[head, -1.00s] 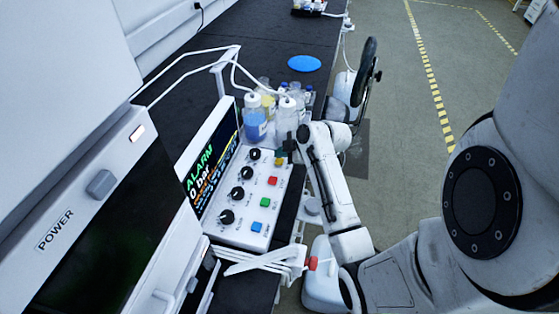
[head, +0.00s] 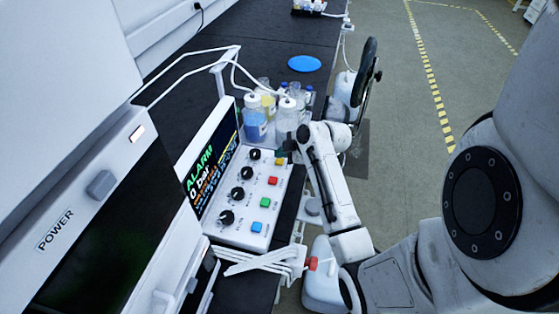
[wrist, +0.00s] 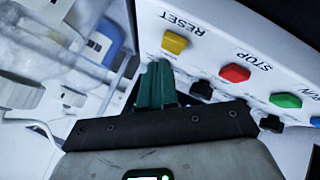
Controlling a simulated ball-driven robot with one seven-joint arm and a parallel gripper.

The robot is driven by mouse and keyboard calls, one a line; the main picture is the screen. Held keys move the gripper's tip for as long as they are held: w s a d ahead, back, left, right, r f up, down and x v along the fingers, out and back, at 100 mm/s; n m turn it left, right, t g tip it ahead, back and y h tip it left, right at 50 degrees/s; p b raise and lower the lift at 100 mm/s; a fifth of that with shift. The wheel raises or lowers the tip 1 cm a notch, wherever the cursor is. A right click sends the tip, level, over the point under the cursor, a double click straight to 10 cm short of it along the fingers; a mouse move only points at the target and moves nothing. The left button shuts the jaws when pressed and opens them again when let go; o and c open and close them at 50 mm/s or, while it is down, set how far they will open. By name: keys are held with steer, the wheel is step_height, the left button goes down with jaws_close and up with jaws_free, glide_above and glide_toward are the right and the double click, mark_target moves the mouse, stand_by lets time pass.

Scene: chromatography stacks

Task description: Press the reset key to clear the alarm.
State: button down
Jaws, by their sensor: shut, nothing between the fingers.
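The yellow reset key (wrist: 174,43) sits on the sloped white panel, beside the printed word RESET. In the head view the yellow key (head: 279,161) is the farthest in the row of coloured keys. My gripper (wrist: 157,72) is shut and empty, its teal fingertips close beside the yellow key in the wrist view. A small gap shows in the picture between tips and key; I cannot tell their height above the panel. In the head view my gripper (head: 289,147) is at the panel's far end. The screen (head: 207,170) reads ALARM and 0 bar.
The red STOP key (wrist: 235,73) and green RUN key (wrist: 285,100) are nearby, with a blue key (head: 256,227) beyond. Black knobs (head: 237,194) line the panel. Bottles (head: 256,124) with tubing stand just behind my gripper. A blue disc (head: 304,63) lies on the bench.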

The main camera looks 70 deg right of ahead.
mark_target(281, 163)
steer(key=shift+f, duration=0.15)
stand_by(0.3)
steer(key=shift+f+b, duration=0.3)
steer(key=shift+b, duration=0.05)
steer(key=shift+f+b, duration=0.4)
steer(key=shift+f, duration=0.15)
stand_by(0.6)
steer(key=shift+r, duration=0.1)
steer(key=shift+r+p, duration=0.8)
steer(key=shift+r, duration=0.1)
step_height(281, 163, up, 5)
steer(key=p, duration=0.4)
stand_by(1.0)
